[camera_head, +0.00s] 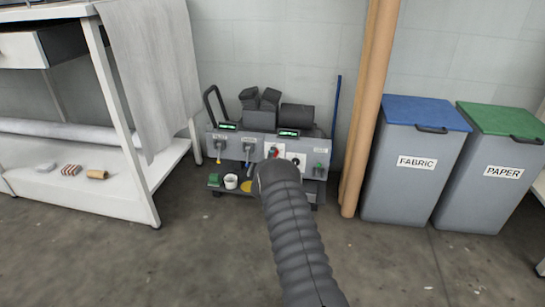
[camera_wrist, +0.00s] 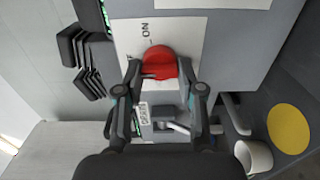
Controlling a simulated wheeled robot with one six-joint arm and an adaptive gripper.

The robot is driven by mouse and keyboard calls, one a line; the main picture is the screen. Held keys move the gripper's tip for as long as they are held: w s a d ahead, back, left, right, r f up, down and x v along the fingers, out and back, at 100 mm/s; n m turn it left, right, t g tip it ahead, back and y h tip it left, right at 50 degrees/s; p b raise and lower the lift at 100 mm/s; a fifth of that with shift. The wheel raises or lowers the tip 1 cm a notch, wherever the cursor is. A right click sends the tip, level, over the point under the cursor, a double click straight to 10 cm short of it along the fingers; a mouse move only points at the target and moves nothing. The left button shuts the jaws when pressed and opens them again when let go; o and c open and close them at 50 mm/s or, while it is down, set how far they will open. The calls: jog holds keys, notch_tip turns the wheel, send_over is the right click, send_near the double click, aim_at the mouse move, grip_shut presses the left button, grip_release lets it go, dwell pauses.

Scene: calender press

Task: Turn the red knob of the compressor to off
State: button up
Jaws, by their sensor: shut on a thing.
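The compressor (camera_head: 225,143) is a grey machine with a front panel, standing low against the wall in the head view. Its red knob (camera_head: 273,152) shows just above the end of my arm. In the wrist view the red knob (camera_wrist: 161,58) sits on a white plate (camera_wrist: 185,32) with the word ON beside it; another label is mostly hidden. My gripper (camera_wrist: 161,74) has one finger on each side of the knob and is shut on it. The fingers hide the knob's lower edges. In the head view my arm hides the gripper.
Other sockets and plugs sit on the panel. A white cup (camera_head: 231,181) and a yellow disc (camera_head: 246,186) are on the lower shelf. A brown roll (camera_head: 368,110) and a fabric bin (camera_head: 405,185) stand right; a white table (camera_head: 115,120) stands left. The floor in front is clear.

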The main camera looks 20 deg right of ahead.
dwell(0.4)
jog(key=o, duration=1.1)
jog(key=shift+o, duration=0.2)
jog(key=shift+a, duration=0.1)
jog(key=v, duration=1.2)
jog(key=shift+w, duration=0.1)
